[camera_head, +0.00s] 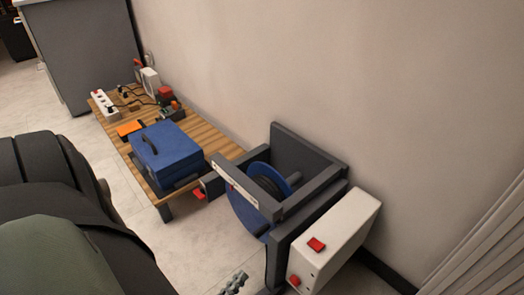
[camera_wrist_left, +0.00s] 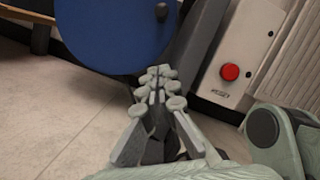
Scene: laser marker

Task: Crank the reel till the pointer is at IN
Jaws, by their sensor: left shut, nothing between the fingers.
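The reel (camera_head: 246,213) has blue flanges and a dark winding, and sits in a dark grey frame (camera_head: 310,157) by the wall. A white scale strip (camera_head: 245,193) runs across the frame's top, with a small reddish mark near its left part; its lettering is too small to read. In the left wrist view the blue reel disc (camera_wrist_left: 112,30) fills the top, with a dark crank knob (camera_wrist_left: 162,11) on its face. My left gripper (camera_wrist_left: 157,80) is shut and empty, below the knob and apart from it; its tip shows at the head view's bottom edge (camera_head: 235,282). My right gripper is out of view.
A white box (camera_head: 338,235) with red buttons adjoins the frame's right side. A low slatted wooden table (camera_head: 208,136) to the left holds a blue case (camera_head: 167,153), a power strip (camera_head: 103,103) and small items. Pale floor lies in front.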

